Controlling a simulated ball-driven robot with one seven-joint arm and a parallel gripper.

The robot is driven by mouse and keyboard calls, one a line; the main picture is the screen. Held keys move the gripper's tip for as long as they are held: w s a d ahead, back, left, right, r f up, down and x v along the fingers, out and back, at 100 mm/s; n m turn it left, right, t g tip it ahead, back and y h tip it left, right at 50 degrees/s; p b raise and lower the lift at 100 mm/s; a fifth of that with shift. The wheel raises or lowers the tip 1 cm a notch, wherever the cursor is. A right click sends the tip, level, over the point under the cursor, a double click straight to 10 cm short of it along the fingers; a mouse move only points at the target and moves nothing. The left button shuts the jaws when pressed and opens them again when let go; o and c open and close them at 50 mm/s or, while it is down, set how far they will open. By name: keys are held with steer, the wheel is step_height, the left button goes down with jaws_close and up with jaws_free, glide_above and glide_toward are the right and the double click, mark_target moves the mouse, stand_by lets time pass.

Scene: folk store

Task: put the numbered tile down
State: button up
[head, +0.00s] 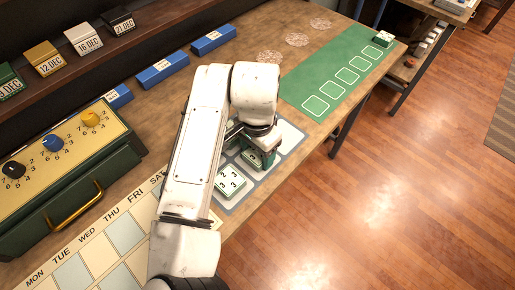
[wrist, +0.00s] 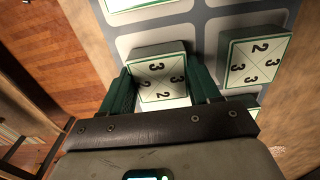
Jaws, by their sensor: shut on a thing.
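My gripper (wrist: 162,90) is shut on a numbered tile (wrist: 160,72), with one green finger on each side of it. The tile is white and square, with crossed lines and digits on its face, several of them reading 3. In the head view my gripper (head: 257,157) points down over the grey mat (head: 243,199) with pale square cells; my arm hides most of it. I cannot tell whether the held tile touches the mat. A second numbered tile (head: 230,181) lies on the mat beside my gripper; in the wrist view a tile (wrist: 255,60) sits right of the held one.
A green strip (head: 335,72) with outlined squares lies beyond the mat, with a small tile stack (head: 384,39) at its far end. A green box with coloured knobs (head: 65,150) stands at left. Blue blocks (head: 162,70) line the back. The table's front edge is close to the mat.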

steer(key=o, duration=1.2)
steer(key=shift+f, duration=0.1)
steer(key=shift+c, duration=0.2)
step_height(320, 180, up, 12)
